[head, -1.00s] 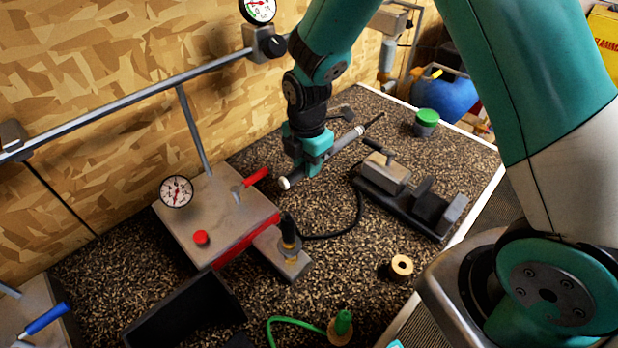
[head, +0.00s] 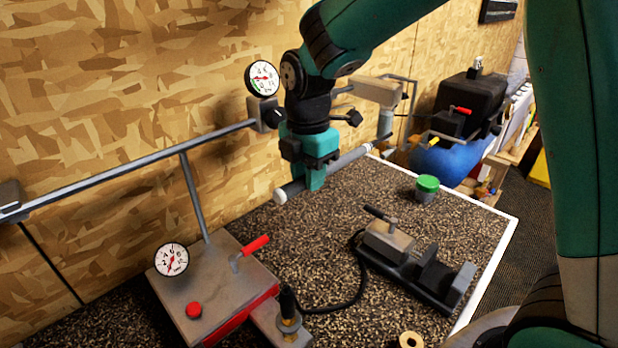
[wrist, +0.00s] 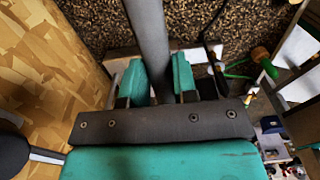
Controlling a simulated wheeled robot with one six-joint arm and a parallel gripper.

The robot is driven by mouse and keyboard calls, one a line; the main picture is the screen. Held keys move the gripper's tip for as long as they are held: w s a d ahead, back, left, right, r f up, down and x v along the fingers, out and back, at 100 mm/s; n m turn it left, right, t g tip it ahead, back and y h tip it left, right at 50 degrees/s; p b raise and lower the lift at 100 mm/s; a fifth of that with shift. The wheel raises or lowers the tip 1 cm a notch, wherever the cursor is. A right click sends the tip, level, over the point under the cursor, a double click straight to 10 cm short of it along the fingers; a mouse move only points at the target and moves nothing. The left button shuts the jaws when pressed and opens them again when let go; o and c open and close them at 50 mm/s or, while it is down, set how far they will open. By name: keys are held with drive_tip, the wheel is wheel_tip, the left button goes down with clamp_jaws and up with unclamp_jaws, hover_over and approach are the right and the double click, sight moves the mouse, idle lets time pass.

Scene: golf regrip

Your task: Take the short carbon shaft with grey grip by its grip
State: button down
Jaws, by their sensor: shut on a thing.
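My gripper (head: 315,183) is shut on the grey grip (head: 294,189) of the short shaft and holds it above the speckled bench. The grip's white end cap (head: 280,196) points to the lower left. The dark shaft (head: 382,139) sticks out at the upper right, past a pale band. The whole piece lies roughly level across the jaws in the head view. In the wrist view, the grey grip (wrist: 150,40) runs up the picture between my two teal fingers (wrist: 157,80). The part inside the jaws is partly hidden.
A gauge box with a red lever (head: 210,290) stands at lower left, with a rail (head: 130,158) behind it along the wooden wall. A small vise (head: 410,265) stands on the bench at right, near a green-lidded jar (head: 427,188).

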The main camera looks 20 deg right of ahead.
drive_tip(key=shift+r, duration=0.1)
wheel_tip(320, 180, up, 10)
drive_tip(key=p, duration=0.9)
